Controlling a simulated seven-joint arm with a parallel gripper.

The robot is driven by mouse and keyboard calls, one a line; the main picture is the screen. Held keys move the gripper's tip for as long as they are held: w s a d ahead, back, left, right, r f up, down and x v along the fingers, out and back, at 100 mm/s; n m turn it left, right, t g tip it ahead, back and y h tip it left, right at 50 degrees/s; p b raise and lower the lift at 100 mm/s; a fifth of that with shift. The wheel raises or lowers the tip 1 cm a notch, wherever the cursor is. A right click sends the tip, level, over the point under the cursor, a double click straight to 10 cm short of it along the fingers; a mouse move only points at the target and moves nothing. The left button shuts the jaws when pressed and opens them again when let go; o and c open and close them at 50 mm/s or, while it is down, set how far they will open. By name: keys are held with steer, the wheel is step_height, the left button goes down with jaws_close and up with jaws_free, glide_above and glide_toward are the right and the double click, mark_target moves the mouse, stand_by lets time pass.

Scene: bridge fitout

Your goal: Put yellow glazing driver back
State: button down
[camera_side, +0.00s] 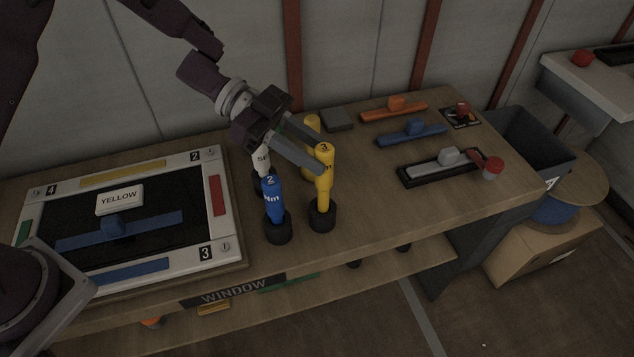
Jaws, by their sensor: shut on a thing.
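The yellow glazing driver (324,192), marked 3 on top, stands upright with its lower end in a black round holder (322,218). My gripper (321,158) reaches in from the upper left and is shut on the driver's upper part. A blue driver (273,199) marked 2 stands in its own black holder (278,231) to the left. A white driver (262,159) stands behind the blue one, partly hidden by the gripper. Another yellow thing (312,121) shows behind the fingers, mostly hidden; I cannot tell what it is.
A framed board (235,235) with a YELLOW card (119,200) lies at left. Orange (394,112) and blue (412,134) handled bars and a black tray (407,176) holding a grey one lie at right. A red button (462,109) is at the back right. Bare tabletop lies right of the drivers.

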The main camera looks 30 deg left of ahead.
step_height(320, 180, down, 4)
steer(key=shift+f, duration=0.25)
steer(key=c, duration=1.1)
jaws_free()
steer(key=v, duration=1.2)
